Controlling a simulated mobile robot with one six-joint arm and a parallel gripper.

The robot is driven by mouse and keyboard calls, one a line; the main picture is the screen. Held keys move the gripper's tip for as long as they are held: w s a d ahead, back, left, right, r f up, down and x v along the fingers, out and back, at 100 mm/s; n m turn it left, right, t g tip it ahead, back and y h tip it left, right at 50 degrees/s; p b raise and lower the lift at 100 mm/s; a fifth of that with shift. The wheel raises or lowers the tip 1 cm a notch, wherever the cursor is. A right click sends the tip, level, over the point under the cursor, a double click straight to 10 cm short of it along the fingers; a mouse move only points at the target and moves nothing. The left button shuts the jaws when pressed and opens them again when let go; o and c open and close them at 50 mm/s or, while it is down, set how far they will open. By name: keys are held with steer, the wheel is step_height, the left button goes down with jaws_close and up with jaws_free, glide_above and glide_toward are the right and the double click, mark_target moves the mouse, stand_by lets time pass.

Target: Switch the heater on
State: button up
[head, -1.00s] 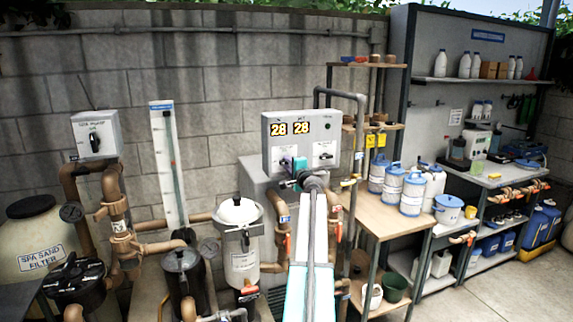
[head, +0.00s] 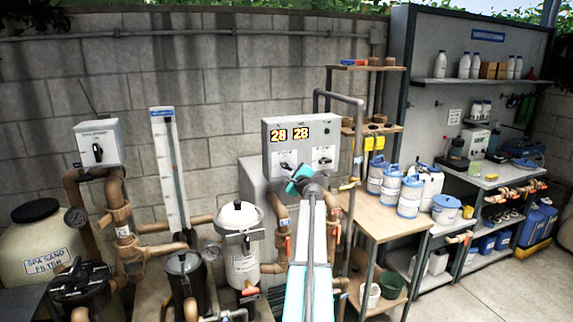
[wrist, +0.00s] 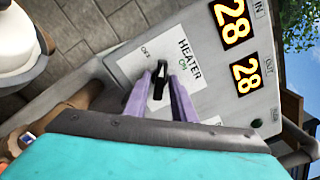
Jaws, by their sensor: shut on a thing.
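The grey control box (head: 271,139) has two lit displays reading 28 and stands before the block wall. In the wrist view the box (wrist: 128,62) shows a white plate (wrist: 196,78) marked HEATER, OFF and ON. The plate's black heater switch (wrist: 160,76) has its narrow end pointing up the picture, between the words OFF and ON. My gripper (wrist: 159,88) has its purple fingers on both sides of the switch, shut on it. In the head view my gripper (head: 299,176) is at the lower left of the box front, tilted, and hides part of the plate.
A second white plate (head: 323,156) is right of the heater plate. Pipes and a white canister (head: 241,247) stand left of my arm. A wooden table (head: 382,228) with blue-lidded tubs is on the right. A grey pipe (head: 361,135) rises beside the box.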

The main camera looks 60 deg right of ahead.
steer(key=m+p, duration=0.4)
steer(key=m, duration=0.1)
steer(key=shift+s, duration=0.15)
steer(key=m, duration=0.2)
steer(key=shift+f+m+p, duration=0.2)
steer(key=shift+m+p, duration=0.1)
steer(key=shift+m, duration=1.7)
steer(key=o, duration=0.8)
steer(key=shift+r, duration=0.1)
